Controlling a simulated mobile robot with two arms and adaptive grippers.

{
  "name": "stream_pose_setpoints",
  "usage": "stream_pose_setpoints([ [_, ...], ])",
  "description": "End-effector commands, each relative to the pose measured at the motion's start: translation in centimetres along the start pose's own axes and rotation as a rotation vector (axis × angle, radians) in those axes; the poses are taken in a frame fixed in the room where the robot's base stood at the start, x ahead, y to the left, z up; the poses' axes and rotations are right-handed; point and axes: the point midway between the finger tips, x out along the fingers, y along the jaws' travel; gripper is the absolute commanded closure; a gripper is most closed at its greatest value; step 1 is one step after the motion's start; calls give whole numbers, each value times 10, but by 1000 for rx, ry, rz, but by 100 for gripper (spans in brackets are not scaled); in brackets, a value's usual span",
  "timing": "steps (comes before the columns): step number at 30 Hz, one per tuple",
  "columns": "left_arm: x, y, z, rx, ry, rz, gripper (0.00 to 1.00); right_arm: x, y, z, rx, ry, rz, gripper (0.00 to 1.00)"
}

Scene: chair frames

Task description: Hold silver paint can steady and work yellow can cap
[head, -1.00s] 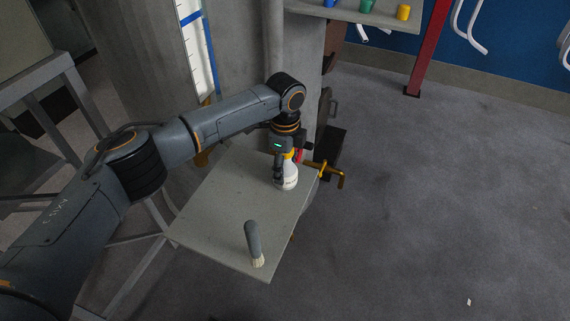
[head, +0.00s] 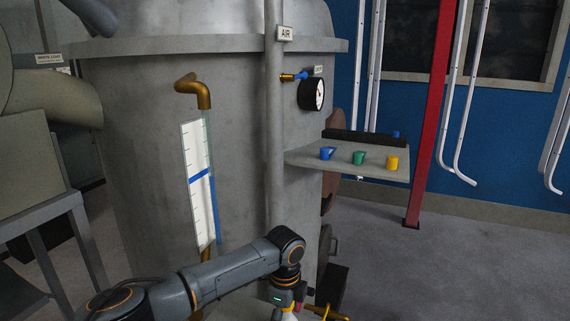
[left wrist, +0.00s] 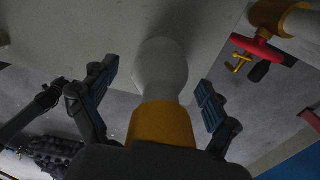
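A white bottle with a yellow-orange collar or cap (left wrist: 160,124) stands on a pale board in the left wrist view. Its white body (left wrist: 160,68) lies between the fingers of my left gripper (left wrist: 157,78). The fingers are spread, with a visible gap on both sides of the bottle. In the head view my left gripper (head: 286,298) is at the bottom edge, and only a little of the bottle shows there. I cannot make out a silver paint can in either view. My right gripper is not in view.
A large grey tank (head: 135,150) with a gauge (head: 312,93) fills the middle. A side shelf (head: 380,174) holds blue (head: 327,153), green (head: 359,158) and yellow (head: 392,162) cups.

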Motion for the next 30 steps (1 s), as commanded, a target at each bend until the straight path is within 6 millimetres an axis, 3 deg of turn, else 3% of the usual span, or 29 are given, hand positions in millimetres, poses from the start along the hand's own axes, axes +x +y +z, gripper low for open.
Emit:
stream_pose_setpoints([
  [8, -6, -1, 0, 0, 0, -2, 12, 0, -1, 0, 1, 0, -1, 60],
  [11, -19, -1, 0, 0, 0, -4, 12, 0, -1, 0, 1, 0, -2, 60],
  [21, -90, 0, 0, 0, 0, -3, 12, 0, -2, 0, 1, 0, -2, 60],
  [30, -120, 0, 0, 0, 0, 0, 12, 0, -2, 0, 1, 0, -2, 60],
])
